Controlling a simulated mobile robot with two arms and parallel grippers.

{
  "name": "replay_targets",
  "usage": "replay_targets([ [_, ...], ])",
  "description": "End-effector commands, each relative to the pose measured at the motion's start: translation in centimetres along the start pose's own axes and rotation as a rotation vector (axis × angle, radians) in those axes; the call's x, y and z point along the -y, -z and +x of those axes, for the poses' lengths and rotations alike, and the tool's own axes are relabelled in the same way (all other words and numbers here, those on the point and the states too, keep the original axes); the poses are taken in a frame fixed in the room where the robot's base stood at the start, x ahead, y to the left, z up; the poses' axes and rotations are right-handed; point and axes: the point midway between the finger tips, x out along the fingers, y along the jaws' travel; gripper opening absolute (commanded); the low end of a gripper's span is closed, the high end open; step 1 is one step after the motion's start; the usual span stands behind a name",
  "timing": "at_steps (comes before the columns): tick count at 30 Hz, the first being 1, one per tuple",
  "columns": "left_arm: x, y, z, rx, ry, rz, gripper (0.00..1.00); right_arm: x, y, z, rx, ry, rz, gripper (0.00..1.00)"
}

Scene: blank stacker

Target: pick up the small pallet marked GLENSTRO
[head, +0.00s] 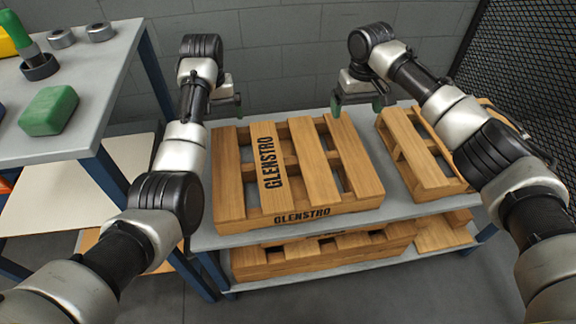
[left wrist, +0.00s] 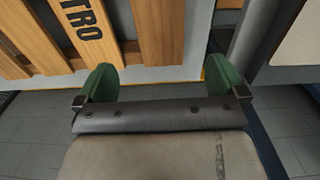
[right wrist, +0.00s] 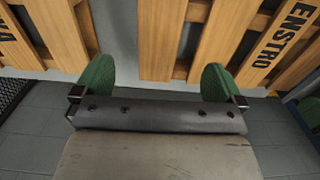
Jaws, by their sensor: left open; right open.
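The small wooden pallet marked GLENSTRO (head: 322,182) lies flat on the top of the grey shelf, with its name on one top slat and on the near edge. It also shows in the left wrist view (left wrist: 165,30) and at the right of the right wrist view (right wrist: 262,50). My left gripper (head: 232,92) is open and empty above the pallet's far left corner; its green fingers show in the left wrist view (left wrist: 160,82). My right gripper (head: 357,107) is open and empty above the far right side, with its green fingers in the right wrist view (right wrist: 157,82).
A second pallet (head: 413,155) lies to the right on the same shelf top (head: 375,217). More pallets (head: 330,252) lie on the level below. At left, a grey table (head: 100,90) holds a green block (head: 48,110) and metal rings. A mesh panel (head: 520,55) stands at right.

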Motion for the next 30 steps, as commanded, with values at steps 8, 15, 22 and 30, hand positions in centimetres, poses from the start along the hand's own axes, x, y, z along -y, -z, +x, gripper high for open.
replay_targets([
  [8,0.0,0.0,0.2,-0.001,0.000,0.000,1.00,0.0,0.0,0.2,-0.001,0.000,-0.001,1.00],
  [15,0.0,0.0,1.4,0.001,0.000,0.000,1.00,0.0,0.0,1.3,0.001,0.000,0.000,1.00],
  [22,0.1,-0.1,5.2,0.004,0.001,0.000,1.00,0.0,0.0,5.2,0.003,-0.001,-0.001,1.00],
  [30,0.0,-0.1,9.5,0.003,0.001,0.001,1.00,0.1,0.0,9.5,0.001,0.000,0.000,1.00],
])
